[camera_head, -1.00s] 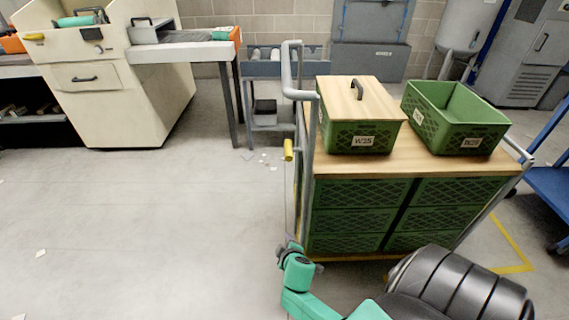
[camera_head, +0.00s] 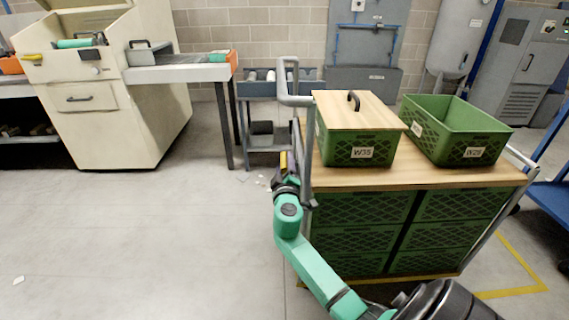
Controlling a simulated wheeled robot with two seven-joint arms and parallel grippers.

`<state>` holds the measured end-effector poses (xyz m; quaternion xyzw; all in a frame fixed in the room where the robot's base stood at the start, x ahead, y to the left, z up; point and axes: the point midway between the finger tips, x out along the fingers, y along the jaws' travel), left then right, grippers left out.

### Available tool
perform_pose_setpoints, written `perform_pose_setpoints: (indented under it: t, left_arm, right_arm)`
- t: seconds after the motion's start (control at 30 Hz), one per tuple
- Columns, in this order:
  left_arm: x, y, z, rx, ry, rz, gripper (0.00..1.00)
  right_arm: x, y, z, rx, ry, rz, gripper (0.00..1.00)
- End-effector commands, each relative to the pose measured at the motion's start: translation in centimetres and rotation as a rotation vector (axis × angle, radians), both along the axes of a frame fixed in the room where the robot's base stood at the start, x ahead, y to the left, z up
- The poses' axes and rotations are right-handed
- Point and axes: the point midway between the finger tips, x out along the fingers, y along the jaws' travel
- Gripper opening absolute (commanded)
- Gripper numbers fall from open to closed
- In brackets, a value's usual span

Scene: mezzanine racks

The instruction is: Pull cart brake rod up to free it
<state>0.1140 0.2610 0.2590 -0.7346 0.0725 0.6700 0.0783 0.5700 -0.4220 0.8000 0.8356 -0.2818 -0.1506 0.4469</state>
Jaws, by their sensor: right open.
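The cart (camera_head: 415,180) has a wooden top, green crates below and a grey tube handle (camera_head: 294,99) at its left end. The brake rod's yellow grip (camera_head: 284,160) shows just left of the handle post; the rod below it is hidden by my arm. My right gripper (camera_head: 285,178) is at the yellow grip, just below its visible part. The gripper is open; I cannot tell whether its fingers are around the grip or only in front of it. My left gripper is out of view.
A lidded green crate (camera_head: 357,150) and an open green crate (camera_head: 456,147) stand on the cart top. A grey side table (camera_head: 178,72) and a cream machine (camera_head: 110,110) stand at the back left.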

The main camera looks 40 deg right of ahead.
Motion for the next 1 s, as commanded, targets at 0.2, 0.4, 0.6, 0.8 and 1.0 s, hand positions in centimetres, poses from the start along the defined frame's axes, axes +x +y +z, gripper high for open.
perform_pose_setpoints:
  t: [0.2, 0.4, 0.6, 0.8, 1.0]
  left_arm:
    - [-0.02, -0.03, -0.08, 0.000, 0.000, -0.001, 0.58]
    - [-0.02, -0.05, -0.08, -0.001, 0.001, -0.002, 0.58]
    - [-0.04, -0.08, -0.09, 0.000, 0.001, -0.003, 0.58]
    - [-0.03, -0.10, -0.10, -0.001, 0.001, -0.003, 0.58]
    - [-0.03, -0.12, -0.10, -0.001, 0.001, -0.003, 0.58]
  right_arm:
    - [1.06, -0.84, -0.07, 0.001, 0.000, 0.001, 0.63]
    - [1.02, -0.80, -0.06, 0.001, 0.000, 0.001, 0.44]
    - [1.02, -0.76, -0.10, 0.002, 0.001, 0.001, 0.00]
    - [1.01, -0.73, -0.17, 0.003, 0.002, 0.002, 0.00]
    - [1.00, -0.69, -0.23, 0.004, 0.003, 0.002, 0.00]
